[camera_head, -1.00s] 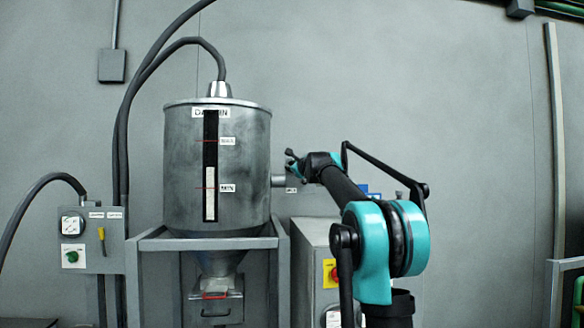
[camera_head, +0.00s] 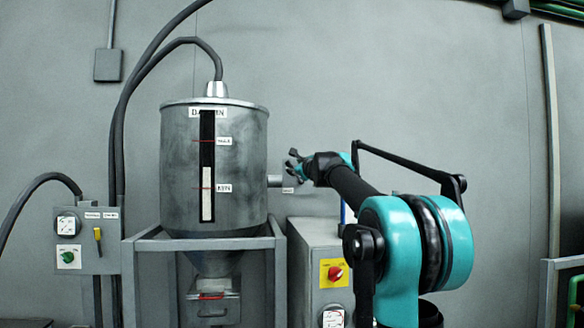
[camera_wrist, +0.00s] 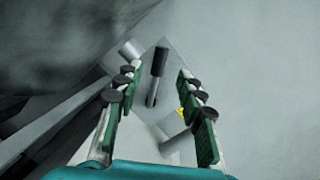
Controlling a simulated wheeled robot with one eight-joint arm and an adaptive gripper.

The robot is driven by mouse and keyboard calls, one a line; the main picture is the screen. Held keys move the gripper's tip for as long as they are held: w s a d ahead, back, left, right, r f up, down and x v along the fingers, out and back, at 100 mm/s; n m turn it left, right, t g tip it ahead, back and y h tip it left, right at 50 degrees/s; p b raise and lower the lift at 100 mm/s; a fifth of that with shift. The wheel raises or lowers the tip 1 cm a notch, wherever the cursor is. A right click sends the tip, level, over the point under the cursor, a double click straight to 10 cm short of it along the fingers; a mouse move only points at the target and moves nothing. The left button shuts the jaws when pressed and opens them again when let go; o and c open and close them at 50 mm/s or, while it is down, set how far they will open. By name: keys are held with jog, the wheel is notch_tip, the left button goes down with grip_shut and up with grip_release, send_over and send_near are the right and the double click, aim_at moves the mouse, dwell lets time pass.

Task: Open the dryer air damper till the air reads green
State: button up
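My gripper (camera_head: 294,162) is open and empty in the head view, beside the upper right of the steel drying hopper (camera_head: 180,165). In the wrist view its two fingers (camera_wrist: 157,78) are spread apart. A lever with a black grip (camera_wrist: 158,62) and a pale metal stem shows between them; it looks like the damper lever. I see no contact with it. In the head view the lever is not clearly visible; a short pipe stub (camera_head: 275,181) with a small label sticks out below my gripper. I cannot make out an air reading.
A grey cabinet (camera_head: 310,245) with a red knob on a yellow plate (camera_head: 334,273) stands right of the hopper. The hopper sits in a grey frame (camera_head: 150,243). A control box (camera_head: 88,255) with a green knob and a yellow lever is at the left. The wall area above my gripper is clear.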

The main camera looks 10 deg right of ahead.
jog(key=shift+v, duration=2.1)
